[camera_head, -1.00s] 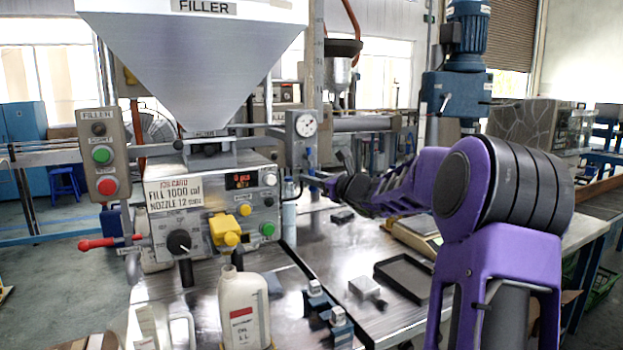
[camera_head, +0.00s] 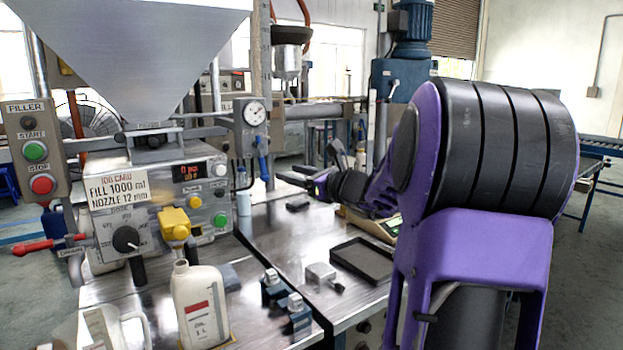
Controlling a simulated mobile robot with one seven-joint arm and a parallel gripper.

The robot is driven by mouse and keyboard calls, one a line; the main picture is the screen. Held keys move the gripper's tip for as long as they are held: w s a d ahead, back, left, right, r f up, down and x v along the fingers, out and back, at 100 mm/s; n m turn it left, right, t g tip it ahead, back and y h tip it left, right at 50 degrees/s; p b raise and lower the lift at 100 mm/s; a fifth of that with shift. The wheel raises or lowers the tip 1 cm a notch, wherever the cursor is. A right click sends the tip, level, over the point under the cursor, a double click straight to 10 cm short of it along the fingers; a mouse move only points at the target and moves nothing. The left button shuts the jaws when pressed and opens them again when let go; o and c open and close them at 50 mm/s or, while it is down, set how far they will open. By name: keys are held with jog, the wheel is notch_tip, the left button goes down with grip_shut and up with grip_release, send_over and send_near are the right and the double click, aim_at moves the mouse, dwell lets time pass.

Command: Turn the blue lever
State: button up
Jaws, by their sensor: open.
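The blue lever (camera_head: 263,165) hangs down at the right side of the filler, under the round gauge (camera_head: 253,112). My gripper (camera_head: 287,176) is to the right of the lever's lower end, with its dark fingers pointing left. It looks apart from the lever, with a small gap in the picture; the depth between them I cannot tell. The jaws are open and nothing shows between them. My purple arm reaches in from the right.
The filler's panel carries a yellow spout cover (camera_head: 175,224) and a red drain handle (camera_head: 35,246). A white oil bottle (camera_head: 200,305) stands below. A black tray (camera_head: 363,260) and small blue fixtures (camera_head: 285,300) sit on the metal table.

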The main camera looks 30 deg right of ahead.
aim_at(260, 157)
jog(key=v, duration=0.6)
jog(key=shift+w+a, duration=0.1)
jog(key=shift+a, duration=0.1)
jog(key=c, duration=0.4)
jog(key=shift+w+a+m, duration=0.25)
jog(key=shift+m, duration=0.45)
jog(key=shift+c, duration=1.2)
jog(key=w+a+m, duration=0.1)
jog(key=a+m, duration=0.1)
jog(key=m, duration=0.3)
jog(key=w+a+m, duration=0.2)
jog(key=m, duration=0.2)
jog(key=w+a+f+m+h, duration=0.1)
jog(key=a+m, duration=0.1)
jog(key=m, duration=0.3)
jog(key=shift+w+a+f+m+b, duration=0.1)
jog(key=shift+w+a+m+b, duration=0.05)
jog(key=shift+m+b, duration=0.15)
grip_shut()
jog(key=w+d+m+b, duration=0.1)
jog(key=w+m, duration=0.1)
jog(key=w, duration=0.7)
jog(key=shift+w+m, duration=0.35)
jog(key=shift+m, duration=0.05)
